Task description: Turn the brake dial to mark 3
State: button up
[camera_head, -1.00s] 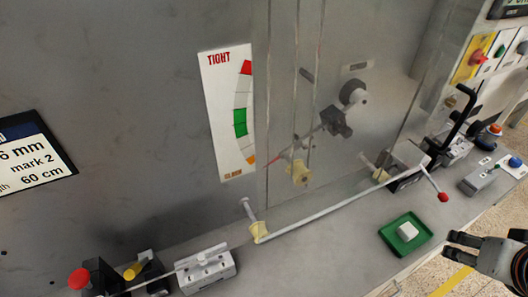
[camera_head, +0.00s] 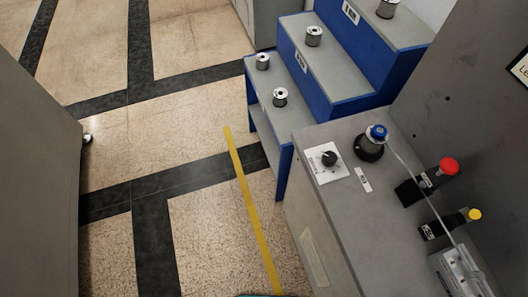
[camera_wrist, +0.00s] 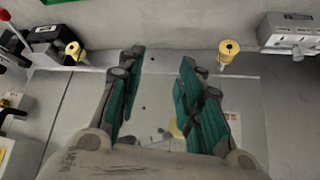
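A spool with a blue cap (camera_head: 371,142) stands beside the dial, with a small label strip (camera_head: 363,179) in front. Blue stepped shelves (camera_head: 332,65) hold several spools. The floor at left is clear.

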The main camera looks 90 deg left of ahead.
aim_at(329, 158)
jog(key=u, duration=2.55)
